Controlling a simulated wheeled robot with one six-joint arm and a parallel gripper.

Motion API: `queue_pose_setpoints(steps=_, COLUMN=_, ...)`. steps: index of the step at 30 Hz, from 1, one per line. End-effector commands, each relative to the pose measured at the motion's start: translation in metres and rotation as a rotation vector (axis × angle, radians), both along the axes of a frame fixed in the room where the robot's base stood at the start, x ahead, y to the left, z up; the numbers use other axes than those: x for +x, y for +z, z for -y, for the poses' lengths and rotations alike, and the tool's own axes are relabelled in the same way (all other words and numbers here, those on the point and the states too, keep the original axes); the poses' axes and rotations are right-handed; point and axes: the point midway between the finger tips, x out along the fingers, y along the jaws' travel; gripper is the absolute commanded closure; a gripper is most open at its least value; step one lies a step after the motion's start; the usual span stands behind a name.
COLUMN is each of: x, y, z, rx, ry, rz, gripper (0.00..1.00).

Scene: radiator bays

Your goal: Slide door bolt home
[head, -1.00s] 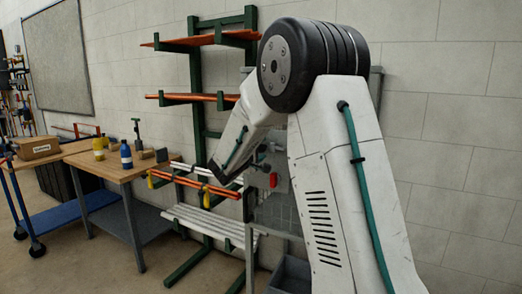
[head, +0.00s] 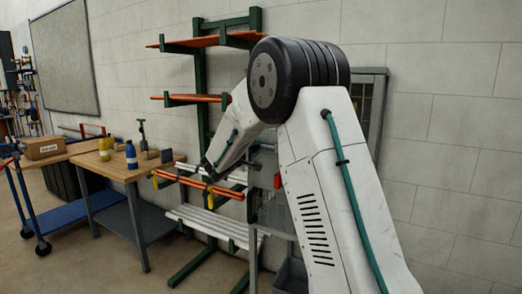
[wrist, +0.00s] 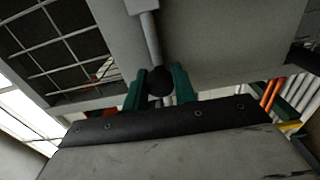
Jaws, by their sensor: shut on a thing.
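In the wrist view, my gripper (wrist: 160,90) has its two green fingers closed on a round black knob (wrist: 160,81). The knob is at the end of a grey rod (wrist: 150,38), in front of a flat grey door plate (wrist: 218,45). In the head view, the grey plate carries a red part (head: 277,181), partly behind my arm. My fingers and the knob cannot be made out there. How far the bolt reaches into its keeper cannot be seen.
Dark wire mesh (wrist: 50,45) lies left of the plate in the wrist view. A green rack (head: 200,75) with orange and white bars stands left of my arm. A wooden workbench (head: 118,168) with bottles is farther left. Bare wall (head: 450,120) is at the right.

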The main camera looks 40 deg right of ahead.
Motion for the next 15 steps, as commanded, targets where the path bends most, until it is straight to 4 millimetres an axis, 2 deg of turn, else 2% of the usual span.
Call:
queue_pose_setpoints(steps=6, x=0.0033, y=0.0017, z=-0.0029, rx=-0.001, ry=0.010, rz=0.002, gripper=1.00)
queue_pose_setpoints(steps=7, x=0.0035, y=0.0017, z=-0.0030, rx=-0.001, ry=0.010, rz=0.002, gripper=0.70)
queue_pose_setpoints(steps=9, x=0.0034, y=0.0019, z=-0.0030, rx=-0.002, ry=0.010, rz=0.002, gripper=0.51)
queue_pose_setpoints(steps=15, x=0.0021, y=0.0013, z=-0.0012, rx=-0.001, ry=0.006, rz=0.002, gripper=0.51)
